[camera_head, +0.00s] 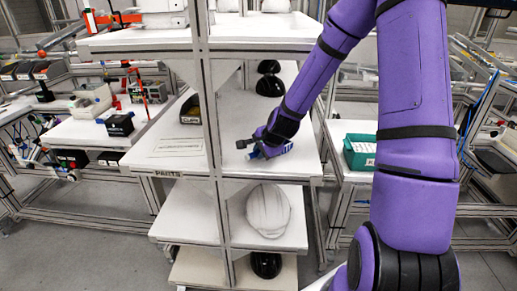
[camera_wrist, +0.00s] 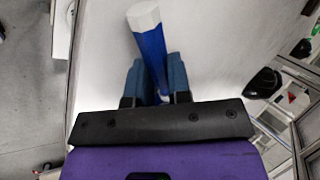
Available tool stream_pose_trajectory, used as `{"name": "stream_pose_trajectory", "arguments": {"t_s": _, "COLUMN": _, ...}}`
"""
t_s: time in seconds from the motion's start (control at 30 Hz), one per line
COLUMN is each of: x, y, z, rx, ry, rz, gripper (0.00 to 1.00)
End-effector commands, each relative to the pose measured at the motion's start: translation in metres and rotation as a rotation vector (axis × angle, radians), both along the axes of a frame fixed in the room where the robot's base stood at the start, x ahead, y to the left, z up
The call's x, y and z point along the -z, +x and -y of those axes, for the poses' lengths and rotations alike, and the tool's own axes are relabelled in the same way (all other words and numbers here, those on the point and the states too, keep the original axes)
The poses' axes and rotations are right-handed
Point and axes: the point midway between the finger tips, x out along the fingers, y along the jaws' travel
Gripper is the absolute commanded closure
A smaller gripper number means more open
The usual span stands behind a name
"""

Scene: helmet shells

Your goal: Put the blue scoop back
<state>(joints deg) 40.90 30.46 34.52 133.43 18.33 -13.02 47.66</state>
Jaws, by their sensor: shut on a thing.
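The blue scoop shows in the wrist view as a blue bar (camera_wrist: 152,48) with a white faceted end, running between the two blue-grey fingers. My gripper (camera_wrist: 157,80) is shut on it. In the head view my gripper (camera_head: 258,153) is low over the right part of the white middle shelf (camera_head: 232,128), with a patch of blue and white beside it that may be the scoop. I cannot tell whether the scoop touches the shelf. Its lower part is hidden by the fingers and the gripper body.
A grey upright post (camera_head: 211,130) stands left of my gripper. Black shells (camera_head: 269,85) and a black bin (camera_head: 190,109) stand on the same shelf. A paper sheet (camera_head: 178,147) lies front left. A white helmet shell (camera_head: 268,210) is one shelf below. A green bin (camera_head: 358,151) stands right.

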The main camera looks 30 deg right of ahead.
Motion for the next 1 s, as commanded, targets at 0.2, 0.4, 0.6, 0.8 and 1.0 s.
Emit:
{"name": "stream_pose_trajectory", "arguments": {"t_s": 0.2, "x": 0.0, "y": 0.0, "z": 0.001, "rx": 0.001, "ry": -0.001, "rz": 0.001, "gripper": 1.0}}
{"name": "stream_pose_trajectory", "arguments": {"t_s": 0.4, "x": 0.003, "y": 0.0, "z": 0.0, "rx": 0.001, "ry": 0.0, "rz": 0.0, "gripper": 0.7}}
{"name": "stream_pose_trajectory", "arguments": {"t_s": 0.6, "x": 0.003, "y": 0.0, "z": 0.0, "rx": 0.001, "ry": 0.0, "rz": 0.0, "gripper": 0.56}}
{"name": "stream_pose_trajectory", "arguments": {"t_s": 0.8, "x": 0.0, "y": 0.0, "z": 0.001, "rx": 0.001, "ry": 0.0, "rz": 0.001, "gripper": 0.56}}
{"name": "stream_pose_trajectory", "arguments": {"t_s": 1.0, "x": -0.016, "y": -0.011, "z": 0.003, "rx": 0.002, "ry": -0.001, "rz": 0.002, "gripper": 0.56}}
